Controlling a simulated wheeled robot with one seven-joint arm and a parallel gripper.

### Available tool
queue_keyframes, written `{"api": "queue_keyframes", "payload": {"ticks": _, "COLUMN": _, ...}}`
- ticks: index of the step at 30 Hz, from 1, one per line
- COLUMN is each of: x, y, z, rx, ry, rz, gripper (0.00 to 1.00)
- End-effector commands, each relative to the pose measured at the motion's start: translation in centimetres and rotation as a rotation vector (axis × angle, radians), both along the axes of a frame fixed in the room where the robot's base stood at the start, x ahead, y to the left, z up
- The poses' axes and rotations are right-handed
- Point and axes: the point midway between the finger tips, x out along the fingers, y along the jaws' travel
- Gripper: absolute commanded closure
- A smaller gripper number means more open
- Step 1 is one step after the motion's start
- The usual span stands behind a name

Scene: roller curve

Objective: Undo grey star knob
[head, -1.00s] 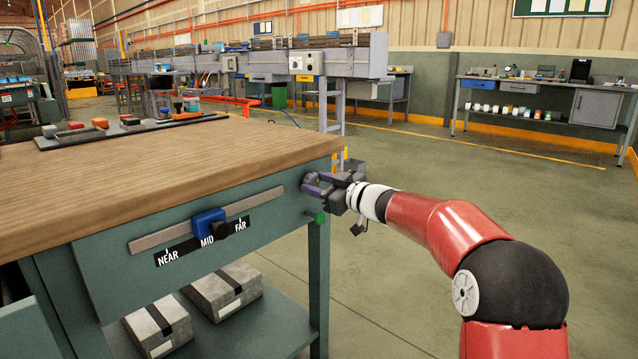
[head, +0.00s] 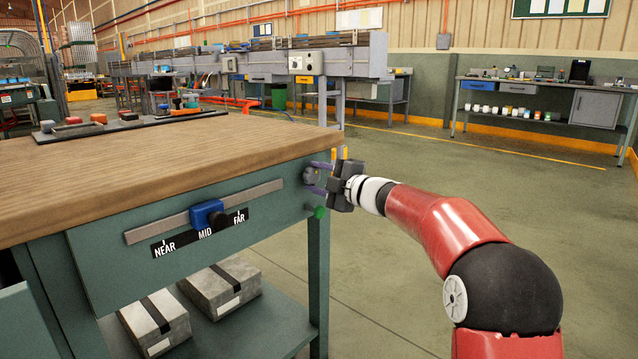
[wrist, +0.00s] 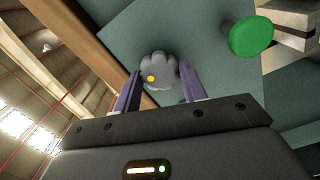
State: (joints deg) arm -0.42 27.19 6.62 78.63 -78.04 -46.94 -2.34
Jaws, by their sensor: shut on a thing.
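The grey star knob (wrist: 158,72) is on the green front panel of the workbench, near its right end. It has a lobed rim and a yellow dot on one lobe. In the head view the knob (head: 311,176) is small and partly covered by my gripper. My gripper (head: 318,178) is at the bench's right end with its purple fingers on either side of the knob. In the wrist view my gripper (wrist: 157,84) is shut on the knob, with one finger at each side of its rim.
A green round knob (wrist: 250,37) sits close to the star knob. Grey boxes (head: 220,290) lie on the lower shelf. The floor right of the bench is clear.

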Motion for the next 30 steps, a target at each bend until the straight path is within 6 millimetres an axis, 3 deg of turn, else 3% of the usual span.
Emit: {"api": "queue_keyframes", "payload": {"ticks": 30, "x": -0.08, "y": 0.33, "z": -0.13, "rx": -0.563, "ry": -0.733, "rz": 0.002, "gripper": 0.81}}
